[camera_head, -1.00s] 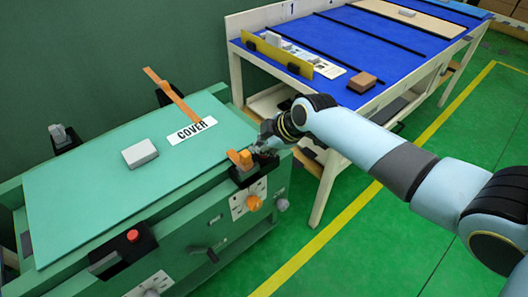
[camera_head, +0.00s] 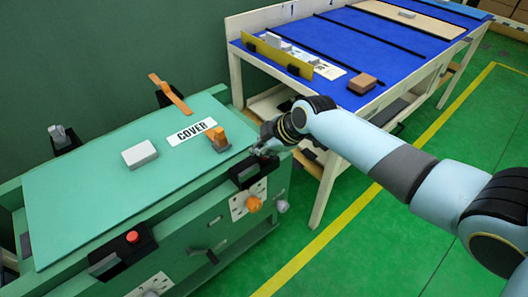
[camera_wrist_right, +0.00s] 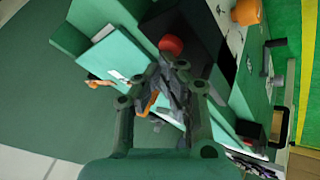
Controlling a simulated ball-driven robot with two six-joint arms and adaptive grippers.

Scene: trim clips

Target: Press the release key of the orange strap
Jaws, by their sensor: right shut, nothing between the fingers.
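The orange strap (camera_head: 172,95) angles up at the cover's back edge. A separate orange end piece (camera_head: 219,140) stands on the green cover, apart from the black front buckle (camera_head: 243,172). The buckle's release key cannot be made out in the head view. My right gripper (camera_head: 257,151) is shut and empty just beyond the buckle, at the cover's right end. In the wrist view its fingertips (camera_wrist_right: 172,68) lie close below a red round button (camera_wrist_right: 171,44) on a black housing; contact cannot be judged. Orange strap parts (camera_wrist_right: 151,101) show behind the fingers. My left gripper is out of view.
A grey block (camera_head: 139,153) and a COVER label (camera_head: 192,131) lie on the cover. Another black housing with a red button (camera_head: 132,236) is at the front left. An orange knob (camera_head: 254,204) projects from the front panel. A blue-topped table (camera_head: 345,62) stands behind.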

